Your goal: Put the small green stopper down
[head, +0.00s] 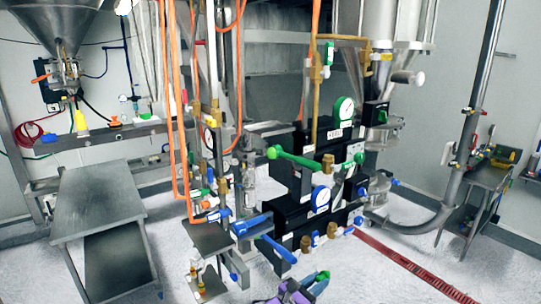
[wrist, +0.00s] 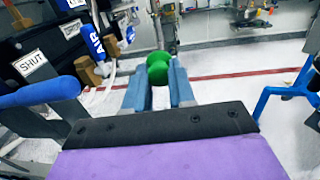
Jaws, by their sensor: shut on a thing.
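The small green stopper (wrist: 158,68) shows in the wrist view as a round green piece with a narrower middle, at the tips of my gripper (wrist: 160,88). The two blue-grey fingers are shut on it, one on each side. The stopper's lower part is hidden between the fingers. In the head view, my gripper (head: 318,281) is at the bottom edge, in front of the black valve boxes. A bit of green shows at its tips there, too small to make out. The stopper is held in the air above the pale floor.
Close on the left in the wrist view are a blue handle (wrist: 40,92) and black boxes with labels. A blue tubular frame (wrist: 275,92) stands at the right. In the head view, a grey metal table (head: 95,205) stands at the left and a red floor strip (head: 415,267) runs at the right.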

